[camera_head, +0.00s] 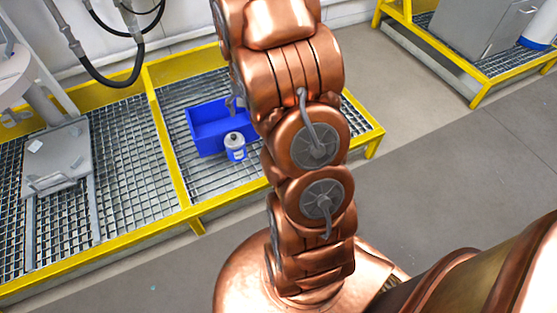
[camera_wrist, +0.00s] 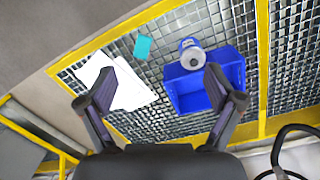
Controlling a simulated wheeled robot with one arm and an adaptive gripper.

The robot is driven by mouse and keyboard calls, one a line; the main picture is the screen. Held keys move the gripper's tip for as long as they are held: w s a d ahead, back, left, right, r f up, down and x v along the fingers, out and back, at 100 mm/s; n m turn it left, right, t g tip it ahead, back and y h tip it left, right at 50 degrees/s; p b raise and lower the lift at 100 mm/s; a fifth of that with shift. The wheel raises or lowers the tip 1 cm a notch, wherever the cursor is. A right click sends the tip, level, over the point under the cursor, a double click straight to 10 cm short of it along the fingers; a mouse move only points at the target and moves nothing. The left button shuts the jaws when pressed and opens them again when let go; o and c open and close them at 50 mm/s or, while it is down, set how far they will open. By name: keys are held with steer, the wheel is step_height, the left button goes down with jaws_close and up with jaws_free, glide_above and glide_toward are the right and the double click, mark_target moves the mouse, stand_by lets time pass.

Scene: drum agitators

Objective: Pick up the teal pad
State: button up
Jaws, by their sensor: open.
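The teal pad (camera_wrist: 143,47) is a small flat rectangle near the top middle of the wrist view, on the metal grating. It lies between a white sheet and a blue bin, apart from the bin. My gripper (camera_wrist: 165,85) is open and empty, its two dark fingers spread wide above the grating, with the pad ahead of them. In the head view my copper arm hides the pad and most of my gripper.
A blue bin (camera_head: 207,135) stands on the yellow-framed grating (camera_head: 130,140). A blue-and-white bottle (camera_head: 235,147) stands beside it. A grey plate (camera_head: 57,160) is at the left. Bare grating surrounds the pad.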

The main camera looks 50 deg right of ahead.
steer(key=w+d+f+m+b, duration=0.1)
steer(key=d+f+b, duration=0.2)
steer(key=f, duration=0.7)
steer(key=w+d+f+m+b, duration=0.1)
steer(key=d+f+b, duration=0.3)
steer(key=d+f, duration=0.3)
steer(key=w+d+f+m+b, duration=0.1)
steer(key=d+f+b, duration=0.3)
steer(key=f, duration=0.9)
steer(key=shift+d+f+m+t, duration=0.2)
steer(key=shift+d+m, duration=0.1)
steer(key=shift+d, duration=0.25)
steer(key=shift+d+f+m+t, duration=0.2)
steer(key=shift+d+m, duration=0.1)
steer(key=shift+d, duration=0.2)
steer(key=shift+f+b, duration=0.55)
steer(key=shift+f, duration=0.8)
steer(key=shift+w+a+f+b, duration=0.15)
steer(key=shift+f+b, duration=0.45)
steer(key=shift+f, duration=0.8)
steer(key=shift+a+f+b, duration=0.2)
steer(key=shift+f+b, duration=0.35)
steer(key=shift+f, duration=0.8)
steer(key=shift+r, duration=0.1)
steer(key=c, duration=1)
steer(key=shift+c, duration=0.2)
